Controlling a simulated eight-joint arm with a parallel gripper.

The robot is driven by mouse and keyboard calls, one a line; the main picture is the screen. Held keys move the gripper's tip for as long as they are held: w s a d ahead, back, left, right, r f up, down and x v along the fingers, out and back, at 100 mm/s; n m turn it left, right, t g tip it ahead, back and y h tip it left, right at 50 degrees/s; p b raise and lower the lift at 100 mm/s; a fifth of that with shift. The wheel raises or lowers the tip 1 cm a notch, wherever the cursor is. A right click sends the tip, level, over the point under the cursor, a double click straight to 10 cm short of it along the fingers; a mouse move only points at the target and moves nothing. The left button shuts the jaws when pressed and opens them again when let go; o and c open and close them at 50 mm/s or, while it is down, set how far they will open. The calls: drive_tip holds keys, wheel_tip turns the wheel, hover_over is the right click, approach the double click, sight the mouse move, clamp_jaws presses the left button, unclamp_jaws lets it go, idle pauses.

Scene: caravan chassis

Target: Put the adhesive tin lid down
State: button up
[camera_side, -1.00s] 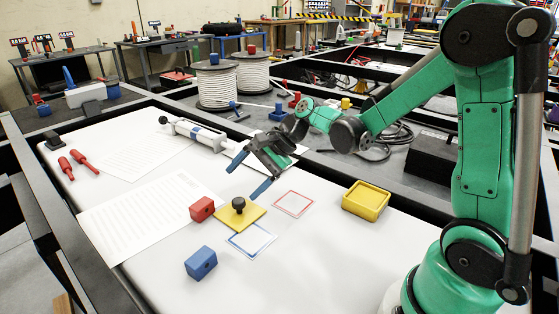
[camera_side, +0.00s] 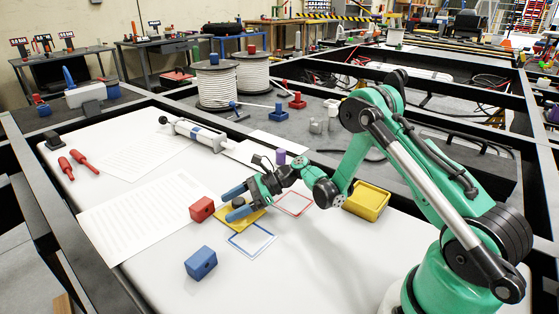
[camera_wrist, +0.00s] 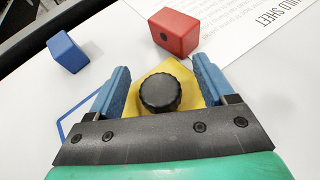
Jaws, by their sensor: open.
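The adhesive tin lid (camera_side: 236,228) is a yellow square plate with a black round knob (camera_wrist: 160,93). It lies on the white table top, beside the blue outlined square (camera_side: 252,250). My gripper (camera_side: 232,204) is low over the lid, with its blue fingers apart. In the wrist view, the fingers of my gripper (camera_wrist: 161,66) stand on either side of the knob, with gaps showing, and the plate (camera_wrist: 182,68) shows between them. My gripper partly hides the lid in the side view. A yellow open-topped box (camera_side: 366,201), perhaps the tin, stands to the right.
A red block (camera_side: 202,209) is close to the lid's left edge. A blue block (camera_side: 201,263) stands nearer the front. A red outlined square (camera_side: 294,203) lies right of the lid. Paper sheets and red-handled tools (camera_side: 78,157) are at left.

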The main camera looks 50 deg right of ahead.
drive_tip(key=shift+w+a+f, duration=0.1)
drive_tip(key=shift+w+a, duration=0.05)
clamp_jaws()
idle(0.4)
wheel_tip(320, 180, up, 20)
drive_tip(key=f, duration=0.1)
drive_tip(key=m+t+h, duration=0.4)
hover_over(231, 186)
wheel_tip(231, 186, down, 14)
drive_tip(key=shift+f, duration=2.4)
